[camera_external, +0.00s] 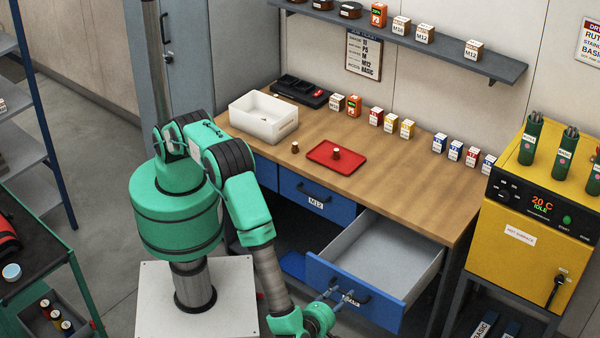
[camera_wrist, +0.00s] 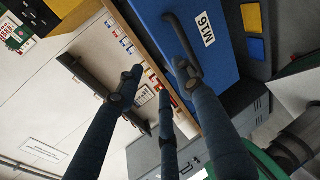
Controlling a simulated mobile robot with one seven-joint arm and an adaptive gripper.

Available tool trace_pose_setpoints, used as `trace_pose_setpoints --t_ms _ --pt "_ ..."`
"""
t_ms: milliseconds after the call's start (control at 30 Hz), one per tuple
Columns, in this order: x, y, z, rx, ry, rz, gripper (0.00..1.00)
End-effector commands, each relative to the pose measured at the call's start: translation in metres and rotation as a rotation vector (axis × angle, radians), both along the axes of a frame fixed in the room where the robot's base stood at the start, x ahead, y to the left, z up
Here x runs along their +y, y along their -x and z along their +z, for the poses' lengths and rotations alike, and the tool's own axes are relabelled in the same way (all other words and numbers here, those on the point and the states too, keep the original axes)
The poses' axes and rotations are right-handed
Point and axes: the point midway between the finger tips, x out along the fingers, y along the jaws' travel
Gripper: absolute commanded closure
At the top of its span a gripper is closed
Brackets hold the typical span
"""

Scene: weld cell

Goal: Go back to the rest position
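My gripper (camera_external: 338,294) is at the front of the pulled-out blue drawer (camera_external: 400,315), close to its dark handle (camera_external: 362,300). The wrist view shows my gripper (camera_wrist: 158,82) with its dark fingers spread apart and nothing held between them. The handle (camera_wrist: 182,40) is beside the right fingertip there, on the blue drawer front (camera_wrist: 235,60) labelled M16. I cannot tell whether that fingertip touches the handle. The drawer stands open and its visible grey inside looks empty. My arm reaches down low in front of the workbench.
The wooden workbench (camera_external: 420,190) carries a white bin (camera_external: 264,117), a red tray (camera_external: 336,157) and several small boxes. A closed M12 drawer (camera_external: 316,203) is left of the open one. A yellow oven (camera_external: 535,230) stands right, a green cart (camera_external: 45,255) left.

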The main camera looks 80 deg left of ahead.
Motion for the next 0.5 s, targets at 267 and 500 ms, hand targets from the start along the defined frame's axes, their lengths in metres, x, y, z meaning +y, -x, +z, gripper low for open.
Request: trace_pose_setpoints --t_ms 267,500 --pt "0.062 -0.036 0.072 -0.095 0.232 0.213 0.63" --pt "0.120 -0.054 0.128 -0.198 0.424 0.410 0.63"
